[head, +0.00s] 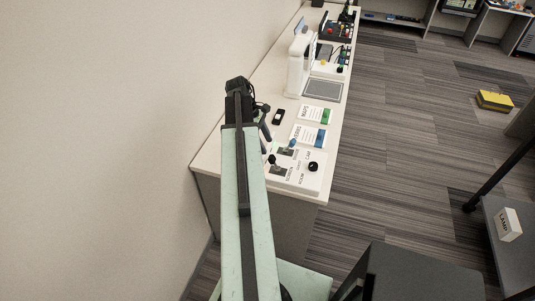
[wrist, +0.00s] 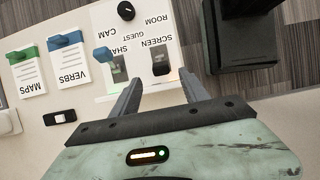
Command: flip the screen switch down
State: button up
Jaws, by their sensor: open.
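The white control panel (head: 318,183) lies at the near end of the counter, and it also shows in the wrist view (wrist: 146,20). The screen switch (wrist: 161,63) is a dark slot with a dark lever beside the upside-down SCREEN label. Whether its lever is up or down I cannot tell. Beside it is the share switch (wrist: 118,68), with a blue lever (wrist: 103,54). My gripper (wrist: 160,91) is open and empty, its fingers apart on either side below the screen switch in the picture. In the head view my arm partly hides the panel's left side.
A black knob (wrist: 126,11) is on the panel. A VERBS card (wrist: 70,66) and a MAPS card (wrist: 29,77) lie beside it, along with a small black rocker switch (wrist: 60,117). A white upright device (head: 298,62) stands farther along. The wall (head: 110,120) is left of the counter.

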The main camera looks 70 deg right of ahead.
aim_at(272, 156)
jog(key=b+x, duration=0.7)
jog(key=shift+f, duration=0.25)
jog(key=shift+s+f, duration=0.15)
jog(key=shift+f, duration=0.1)
jog(key=shift+r, duration=0.1)
grip_shut()
dwell(0.9)
